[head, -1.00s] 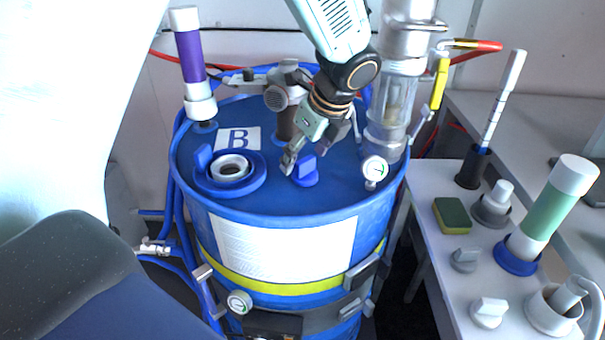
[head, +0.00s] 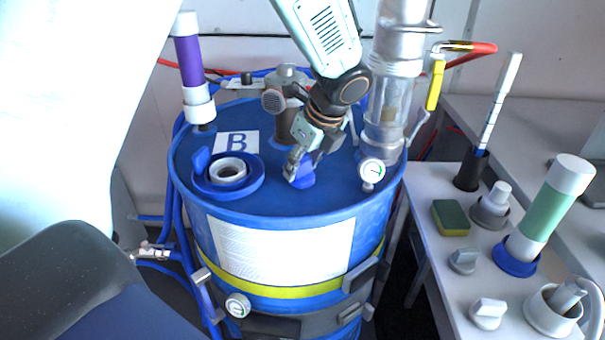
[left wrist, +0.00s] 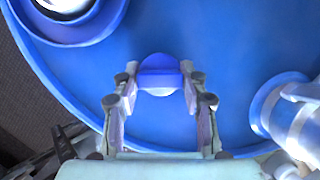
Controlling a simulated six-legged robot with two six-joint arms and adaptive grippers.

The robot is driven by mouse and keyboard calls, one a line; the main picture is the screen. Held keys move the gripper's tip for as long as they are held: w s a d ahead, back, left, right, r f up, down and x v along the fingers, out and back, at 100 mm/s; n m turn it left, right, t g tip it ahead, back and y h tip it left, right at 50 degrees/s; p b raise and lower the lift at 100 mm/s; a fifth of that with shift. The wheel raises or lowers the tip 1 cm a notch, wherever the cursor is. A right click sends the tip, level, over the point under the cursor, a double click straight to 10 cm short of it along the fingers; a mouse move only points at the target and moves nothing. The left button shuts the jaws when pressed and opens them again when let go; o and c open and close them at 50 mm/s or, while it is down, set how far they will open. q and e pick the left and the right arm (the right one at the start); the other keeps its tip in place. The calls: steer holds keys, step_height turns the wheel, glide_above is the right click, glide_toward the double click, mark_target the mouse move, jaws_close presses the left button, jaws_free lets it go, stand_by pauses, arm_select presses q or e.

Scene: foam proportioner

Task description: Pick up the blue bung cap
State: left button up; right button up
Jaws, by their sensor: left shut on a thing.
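The blue bung cap (head: 304,176) is on the top of the blue drum (head: 320,201) marked B, right of the ringed opening. My left gripper (head: 305,167) reaches down onto it from above, with its fingers on either side of the cap's raised grip. In the left wrist view the cap (left wrist: 159,77) shows between the fingertips of my left gripper (left wrist: 159,80), which are shut on its bar. Whether the cap is clear of the drum top, I cannot tell. My right gripper is not in view.
A ringed opening with a blue collar (head: 228,178) lies left of the cap. A clear metal-ended column (head: 391,90) with a gauge (head: 372,170) stands at the right. A purple tube (head: 190,62) rises at the back left. A white side table (head: 425,215) holds several caps and tubes.

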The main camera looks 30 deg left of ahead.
arm_select(q)
steer(key=shift+s, duration=0.1)
steer(key=shift+c, duration=1.4)
steer(key=shift+f, duration=0.1)
steer(key=shift+c, duration=0.4)
